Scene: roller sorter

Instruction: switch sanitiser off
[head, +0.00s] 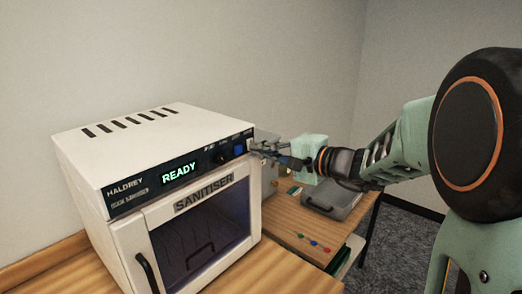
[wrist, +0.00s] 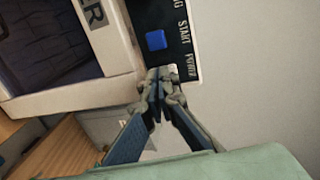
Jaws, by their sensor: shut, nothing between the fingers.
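The sanitiser (head: 150,150) is a white box on a wooden table with a dark control panel along its top front edge. Its display (head: 180,172) is lit and reads READY. A blue square button (head: 239,149) sits near the panel's right end; in the wrist view this blue button (wrist: 156,40) is by the START label. A POWER label lies at the panel's end, where my gripper's (wrist: 160,76) fingertips cover what is beneath. My gripper (head: 258,149) is shut and empty, at or very near the panel; I cannot tell whether it touches.
The sanitiser's door (head: 200,226) is closed, with a dark handle (head: 147,272) at left. A grey case (head: 331,199) and several small coloured pieces (head: 313,243) lie on the lower wooden surface at right. A wall stands close behind.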

